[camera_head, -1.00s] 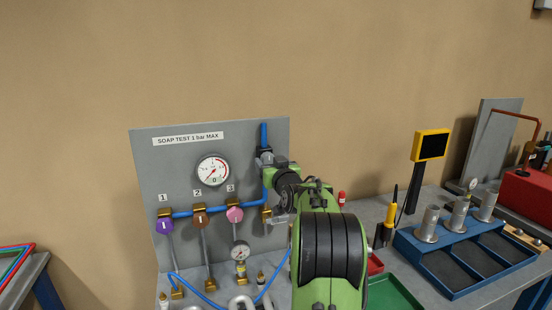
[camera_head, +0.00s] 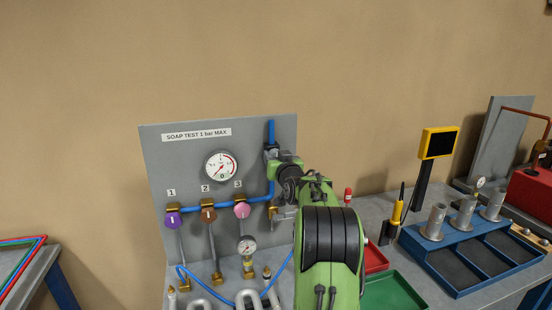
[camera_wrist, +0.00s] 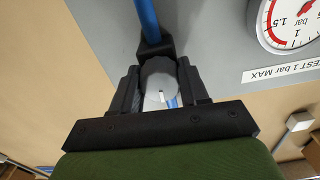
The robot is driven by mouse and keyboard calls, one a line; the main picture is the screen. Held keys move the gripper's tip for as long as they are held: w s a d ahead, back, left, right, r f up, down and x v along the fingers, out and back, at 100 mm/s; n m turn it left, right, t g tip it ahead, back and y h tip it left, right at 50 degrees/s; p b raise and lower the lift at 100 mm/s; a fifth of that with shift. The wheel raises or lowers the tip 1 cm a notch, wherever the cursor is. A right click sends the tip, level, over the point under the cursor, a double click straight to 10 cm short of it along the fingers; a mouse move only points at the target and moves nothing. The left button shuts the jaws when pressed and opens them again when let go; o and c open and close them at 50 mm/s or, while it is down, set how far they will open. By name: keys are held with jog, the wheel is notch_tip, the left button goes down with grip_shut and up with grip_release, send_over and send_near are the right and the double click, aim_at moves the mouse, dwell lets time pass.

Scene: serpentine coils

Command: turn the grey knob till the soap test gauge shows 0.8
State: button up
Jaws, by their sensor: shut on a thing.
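The grey knob (camera_wrist: 160,80) is round with a white mark near its lower edge in the wrist view. My gripper (camera_wrist: 158,84) is shut on it, one dark finger on each side. In the head view my gripper (camera_head: 273,158) is at the upper right of the panel and mostly hides the knob. The soap test gauge (camera_head: 221,167) is white with a red arc and sits left of my gripper. Its needle is too small to read exactly. In the wrist view the gauge (camera_wrist: 294,22) is upside down and cut off, and its needle is not clear.
The grey panel (camera_head: 157,148) carries a blue pipe and numbered purple, brown and pink knobs. A small lower gauge (camera_head: 247,246) stands in front. To the right are red and green trays (camera_head: 390,292), a blue rack (camera_head: 450,250) with metal cups and a yellow-framed display (camera_head: 438,142).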

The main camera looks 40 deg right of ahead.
jog(key=m, duration=0.5)
jog(key=shift+m, duration=0.3)
jog(key=shift+m, duration=1.6)
